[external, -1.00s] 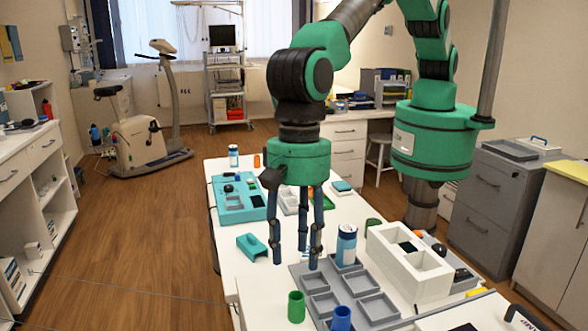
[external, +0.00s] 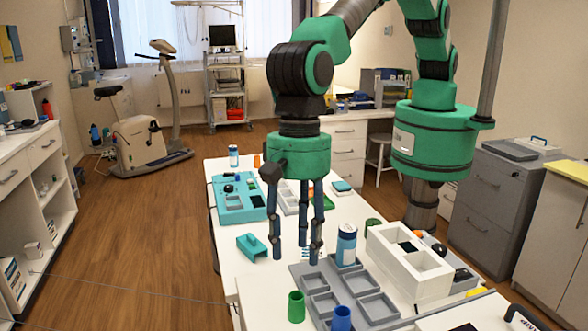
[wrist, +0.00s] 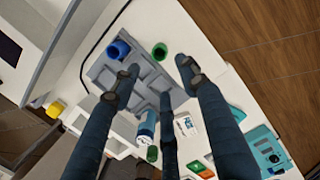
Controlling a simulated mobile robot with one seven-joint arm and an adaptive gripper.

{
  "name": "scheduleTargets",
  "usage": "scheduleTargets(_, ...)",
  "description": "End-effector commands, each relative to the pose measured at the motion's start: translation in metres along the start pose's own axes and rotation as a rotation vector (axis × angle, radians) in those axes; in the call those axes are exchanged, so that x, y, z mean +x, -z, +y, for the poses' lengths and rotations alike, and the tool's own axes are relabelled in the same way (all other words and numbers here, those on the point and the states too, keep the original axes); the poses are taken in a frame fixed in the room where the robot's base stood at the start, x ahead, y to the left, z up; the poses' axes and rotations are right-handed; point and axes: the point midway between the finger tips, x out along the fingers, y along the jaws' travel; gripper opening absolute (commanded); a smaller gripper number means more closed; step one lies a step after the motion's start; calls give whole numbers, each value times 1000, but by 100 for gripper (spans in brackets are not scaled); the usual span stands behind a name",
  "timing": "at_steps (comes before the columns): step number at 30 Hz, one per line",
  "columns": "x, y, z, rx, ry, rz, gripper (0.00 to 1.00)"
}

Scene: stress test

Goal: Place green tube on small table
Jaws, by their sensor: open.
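A green, open-topped tube (external: 296,306) stands upright on the white table (external: 252,288) at the front, left of the grey tray. It also shows in the wrist view (wrist: 159,50). A second, darker green cylinder (external: 373,228) stands farther back by the white box and shows in the wrist view (wrist: 152,153). My gripper (external: 298,248) has three dark fingers, spread open and empty, above the table behind the front green tube. In the wrist view its fingertips (wrist: 160,78) are apart over the tray area. I cannot tell which surface is the small table.
A grey compartment tray (external: 320,283) lies in front of my gripper, with a blue cup (external: 341,318) and a blue-white can (external: 346,246) near it. A white divided box (external: 420,275) is at right. A teal block (external: 252,246) and teal device (external: 240,207) lie left.

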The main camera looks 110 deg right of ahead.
Motion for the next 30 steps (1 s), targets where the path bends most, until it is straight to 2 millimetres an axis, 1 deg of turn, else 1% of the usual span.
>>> scheduleTargets(4,-1,0,0,-1,1,0,44)
scheduleTargets(6,-5,2,-1,-5,2,-1,44)
scheduleTargets(8,-11,5,-3,-12,4,-2,44)
scheduleTargets(11,-27,12,-6,-33,11,-5,44)
scheduleTargets(14,-51,25,-12,-67,21,-8,44)
scheduleTargets(17,-83,42,-16,-114,35,-11,44)
scheduleTargets(24,-168,98,-21,-249,72,-12,44)
scheduleTargets(26,-189,112,-20,-284,82,-11,44)
scheduleTargets(30,-235,147,-14,-365,105,-6,44)
